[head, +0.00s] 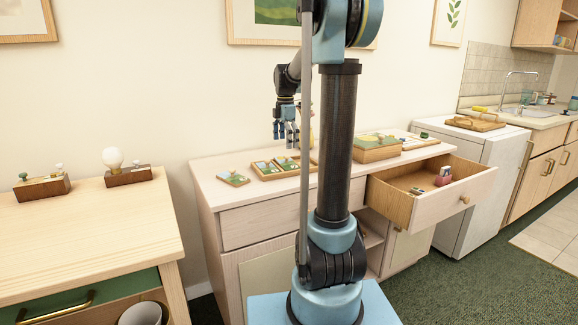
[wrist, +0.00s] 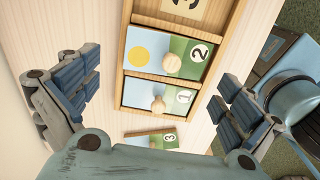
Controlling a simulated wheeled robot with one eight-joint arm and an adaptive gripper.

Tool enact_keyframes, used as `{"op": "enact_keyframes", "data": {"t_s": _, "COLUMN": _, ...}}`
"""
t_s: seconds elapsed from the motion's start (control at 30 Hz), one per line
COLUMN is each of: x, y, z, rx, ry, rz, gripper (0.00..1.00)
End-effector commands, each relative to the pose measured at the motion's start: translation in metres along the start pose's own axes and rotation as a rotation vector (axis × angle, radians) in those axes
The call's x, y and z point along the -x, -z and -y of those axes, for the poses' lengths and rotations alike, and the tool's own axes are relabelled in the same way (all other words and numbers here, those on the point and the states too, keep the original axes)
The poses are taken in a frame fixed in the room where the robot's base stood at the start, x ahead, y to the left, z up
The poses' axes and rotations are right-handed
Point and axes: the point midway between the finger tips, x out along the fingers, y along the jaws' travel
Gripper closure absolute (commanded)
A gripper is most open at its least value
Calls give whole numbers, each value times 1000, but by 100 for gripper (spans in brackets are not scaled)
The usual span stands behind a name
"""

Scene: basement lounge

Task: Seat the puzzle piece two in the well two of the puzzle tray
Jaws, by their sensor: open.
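The puzzle tray (wrist: 172,25) is a wooden frame with wells in a row, seen from above in the wrist view. Puzzle piece two (wrist: 146,51), with a yellow sun, a green side, a "2" and a round knob, lies in the middle well, well two. I cannot tell if it is fully flush. Piece one (wrist: 136,94) lies in the well below it. The end well (wrist: 187,8), marked 3, shows a bare tan floor. My gripper (wrist: 160,97) is open and empty over the tray. In the head view my gripper (head: 287,136) hangs above the tray (head: 285,176).
Piece three (wrist: 148,138) lies loose beside the tray on the dresser top, also in the head view (head: 233,179). A wooden box (head: 376,154) stands right of the tray. An open drawer (head: 408,203) juts out below, holding small items.

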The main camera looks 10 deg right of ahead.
Motion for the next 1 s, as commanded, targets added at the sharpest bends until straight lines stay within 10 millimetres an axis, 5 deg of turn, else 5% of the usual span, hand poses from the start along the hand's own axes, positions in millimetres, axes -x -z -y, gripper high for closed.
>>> {"op": "enact_keyframes", "data": {"t_s": 0.57, "x": -54, "y": 0, "z": -6, "rx": -1, "ry": 0, "rz": 0, "gripper": 0}}
{"op": "enact_keyframes", "data": {"t_s": 0.87, "x": -60, "y": -1, "z": -6, "rx": -2, "ry": 0, "rz": 0, "gripper": 0}}
{"op": "enact_keyframes", "data": {"t_s": 1.0, "x": -60, "y": -1, "z": -6, "rx": -2, "ry": 0, "rz": 0, "gripper": 25}}
